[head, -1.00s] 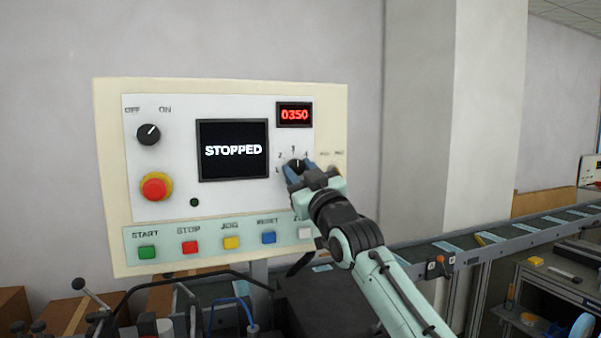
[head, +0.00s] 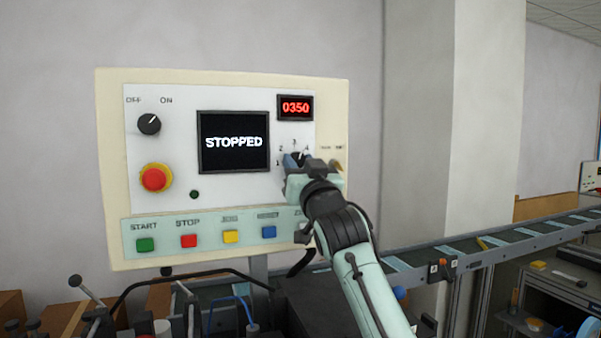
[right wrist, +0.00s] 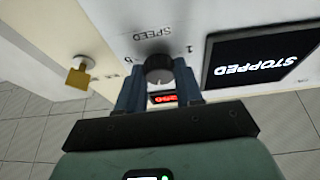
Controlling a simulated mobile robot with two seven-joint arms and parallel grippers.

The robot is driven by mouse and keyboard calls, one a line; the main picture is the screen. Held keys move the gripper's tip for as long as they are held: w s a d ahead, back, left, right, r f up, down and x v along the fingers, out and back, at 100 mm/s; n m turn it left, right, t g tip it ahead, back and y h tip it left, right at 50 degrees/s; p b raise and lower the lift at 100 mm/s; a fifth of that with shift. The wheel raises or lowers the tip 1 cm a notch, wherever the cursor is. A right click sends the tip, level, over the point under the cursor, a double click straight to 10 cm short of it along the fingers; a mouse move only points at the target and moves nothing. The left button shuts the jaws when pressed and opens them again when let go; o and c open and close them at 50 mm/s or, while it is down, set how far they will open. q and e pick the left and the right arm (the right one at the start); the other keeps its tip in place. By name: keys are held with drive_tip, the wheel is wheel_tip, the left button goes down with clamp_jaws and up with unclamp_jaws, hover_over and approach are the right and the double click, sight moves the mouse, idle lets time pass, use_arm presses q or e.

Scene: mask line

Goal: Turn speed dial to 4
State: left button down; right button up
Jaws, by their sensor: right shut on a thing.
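The speed dial (head: 300,157) is a dark round knob with printed numbers around it, on the right part of the control panel. The right wrist view shows the knob (right wrist: 158,68) close up, between two blue-grey fingers. My right gripper (head: 297,162) is shut on this dial, with a finger on each side of it. The fingers hide part of the dial in the head view, and I cannot read its pointer with certainty. The red display (head: 295,107) above reads 0350. The screen (head: 233,142) reads STOPPED. My left gripper is not in view.
A brass-coloured key-like part (head: 337,166) sticks out just right of my gripper. A red emergency button (head: 155,178), a black OFF/ON knob (head: 149,124) and a row of coloured buttons (head: 231,237) are on the panel. A conveyor (head: 480,245) runs behind at right.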

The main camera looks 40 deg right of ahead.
drive_tip(key=shift+a+m+h, duration=0.1)
drive_tip(key=shift+m+h, duration=0.3)
drive_tip(key=shift+m, duration=0.3)
drive_tip(key=m+g+h, duration=0.1)
drive_tip(key=m, duration=0.1)
drive_tip(key=shift+r+m, duration=0.1)
drive_tip(key=shift+m, duration=0.2)
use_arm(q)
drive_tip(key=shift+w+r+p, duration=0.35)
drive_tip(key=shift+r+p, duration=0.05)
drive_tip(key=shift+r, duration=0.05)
use_arm(e)
drive_tip(key=shift+r+m+g+h, duration=0.1)
drive_tip(key=shift+m+g+h, duration=0.3)
drive_tip(key=shift+m, duration=0.7)
drive_tip(key=shift+m+g+h, duration=0.3)
drive_tip(key=shift+m+h, duration=0.2)
drive_tip(key=shift+m, duration=0.6)
drive_tip(key=o, duration=1)
drive_tip(key=shift+o, duration=0.2)
drive_tip(key=shift+a, duration=0.1)
